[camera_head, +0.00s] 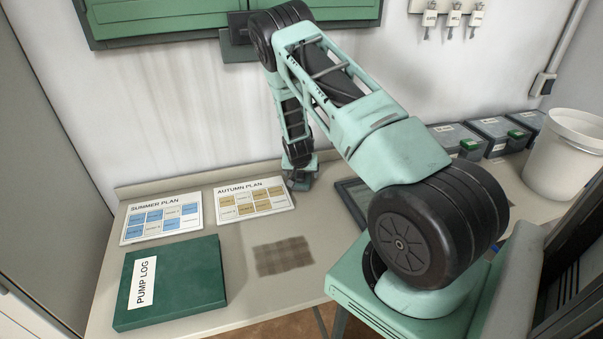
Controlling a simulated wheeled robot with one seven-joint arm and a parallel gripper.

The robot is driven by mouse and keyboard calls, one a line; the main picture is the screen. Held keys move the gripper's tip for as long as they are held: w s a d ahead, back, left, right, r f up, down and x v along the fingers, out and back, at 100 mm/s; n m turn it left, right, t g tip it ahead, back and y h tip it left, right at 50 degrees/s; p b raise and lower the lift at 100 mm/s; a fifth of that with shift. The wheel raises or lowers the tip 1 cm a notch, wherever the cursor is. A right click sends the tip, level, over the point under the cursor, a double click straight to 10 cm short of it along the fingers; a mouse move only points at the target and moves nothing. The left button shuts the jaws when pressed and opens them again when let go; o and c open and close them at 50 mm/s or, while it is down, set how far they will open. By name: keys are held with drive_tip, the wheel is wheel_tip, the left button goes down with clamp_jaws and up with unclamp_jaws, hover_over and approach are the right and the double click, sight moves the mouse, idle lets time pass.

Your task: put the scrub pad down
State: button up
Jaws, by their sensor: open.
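A flat brown checked square (283,256) lies on the worktop near its front edge, right of the green pump log; it may be the scrub pad, but I cannot tell for sure. My gripper (301,182) is at the back of the worktop, just right of the autumn plan card, pointing down. It is open, and nothing shows held in it. It is behind the brown square and apart from it. The fingertips are small and partly hidden by my own wrist.
The worktop (240,300) holds a summer plan card (162,218), an autumn plan card (252,201) and a green pump log (190,285). A dark-framed tray (352,196) is partly behind my arm. Lidded bins (500,135) and a white bucket (565,155) stand right.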

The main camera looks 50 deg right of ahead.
drive_tip(key=b+v, duration=0.2)
drive_tip(key=v, duration=1)
drive_tip(key=s+a+r+n+y, duration=0.1)
drive_tip(key=a+r+n+y, duration=0.15)
drive_tip(key=a, duration=0.75)
drive_tip(key=s+a+r+n+y, duration=0.1)
drive_tip(key=a+r+n, duration=0.25)
drive_tip(key=a, duration=0.65)
drive_tip(key=s+a+r+n+y, duration=0.1)
drive_tip(key=a+r+n+y, duration=0.15)
drive_tip(key=a, duration=0.75)
drive_tip(key=s+a+r+n+g, duration=0.2)
drive_tip(key=s+a+r+n, duration=0.3)
drive_tip(key=s+a, duration=0.6)
drive_tip(key=s+a+r+n, duration=0.1)
drive_tip(key=s+r+n, duration=0.1)
drive_tip(key=s, duration=0.4)
drive_tip(key=s+a+r+n+g, duration=0.1)
drive_tip(key=s+a+r+n, duration=0.1)
drive_tip(key=s, duration=0.5)
drive_tip(key=shift+a+n+g+h, duration=0.2)
drive_tip(key=shift+n+g+h, duration=0.1)
drive_tip(key=shift+n, duration=0.25)
drive_tip(key=shift+o, duration=0.5)
drive_tip(key=shift+r, duration=0.1)
